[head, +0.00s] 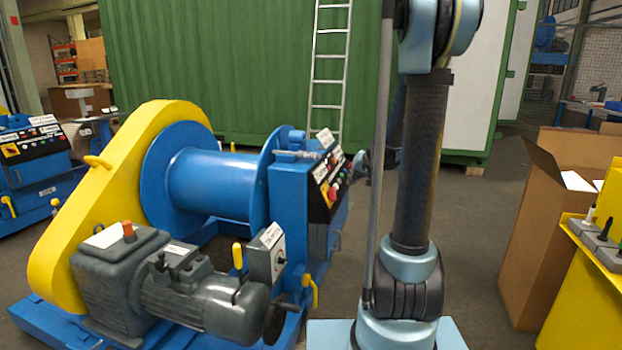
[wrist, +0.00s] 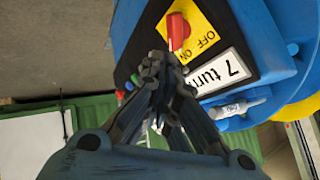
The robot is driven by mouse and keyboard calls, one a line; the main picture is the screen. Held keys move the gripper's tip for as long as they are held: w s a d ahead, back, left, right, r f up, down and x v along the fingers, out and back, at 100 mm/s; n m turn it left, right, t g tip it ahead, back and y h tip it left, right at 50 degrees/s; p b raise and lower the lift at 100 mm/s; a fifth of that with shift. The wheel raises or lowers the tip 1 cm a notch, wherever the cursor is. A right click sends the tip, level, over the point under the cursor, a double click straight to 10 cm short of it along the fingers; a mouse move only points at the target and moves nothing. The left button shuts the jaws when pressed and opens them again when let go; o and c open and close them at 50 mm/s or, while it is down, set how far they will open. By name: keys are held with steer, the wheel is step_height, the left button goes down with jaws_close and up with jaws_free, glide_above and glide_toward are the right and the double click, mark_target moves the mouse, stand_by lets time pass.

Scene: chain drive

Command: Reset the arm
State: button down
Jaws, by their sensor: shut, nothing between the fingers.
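My arm (head: 420,165) stands upright in the head view, right of the blue winch. My gripper (wrist: 152,68) is shut and empty in the wrist view, its two fingers together. Its tips are close to a red rotary switch (wrist: 178,30) on a yellow plate marked OFF and ON. I cannot tell whether they touch it. In the head view the gripper (head: 362,165) is small, beside the control panel (head: 322,190) and partly hidden by my arm.
The blue winch drum (head: 208,185) with its yellow chain guard (head: 120,175) and grey motor (head: 205,300) fills the left. A cardboard box (head: 550,230) and a yellow console (head: 585,300) stand at right. A ladder (head: 328,75) leans against a green container (head: 210,60) behind.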

steer(key=s+f+g+h, duration=0.1)
steer(key=s+f+g, duration=0.1)
steer(key=s, duration=1.1)
steer(key=s+d+f+n+g+h, duration=0.1)
steer(key=s+f+g, duration=0.1)
steer(key=s, duration=1.2)
steer(key=s+d+f+n+g+h, duration=0.1)
steer(key=s+f+g, duration=0.1)
steer(key=s, duration=1.2)
steer(key=shift+s+d+f+h, duration=0.15)
steer(key=shift+d+f+h, duration=0.1)
steer(key=shift+f+h, duration=0.05)
